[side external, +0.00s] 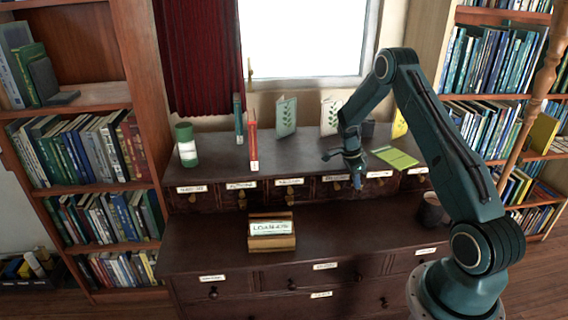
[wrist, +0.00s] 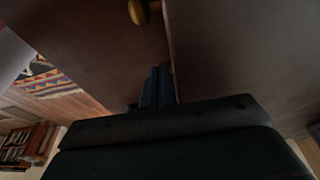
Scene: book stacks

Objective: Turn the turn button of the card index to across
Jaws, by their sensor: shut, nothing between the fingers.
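The card index (side external: 215,200) is a row of dark wooden drawers with white labels and small brass fittings, under the upper shelf of the desk. My gripper (side external: 357,183) is in front of its right part, pointing down, close to the drawer fronts. In the wrist view my blue fingers (wrist: 158,88) are together with nothing between them. A rounded brass piece (wrist: 137,11), perhaps the turn button, shows at the top edge, apart from the fingertips. In the side view my gripper hides that area.
A wooden box labelled for loans (side external: 271,240) stands on the desk top (side external: 340,230). A dark cup (side external: 431,210) is at right. A green canister (side external: 186,145), a red book (side external: 253,140) and a yellow-green booklet (side external: 394,157) are on the upper shelf. The desk's middle is clear.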

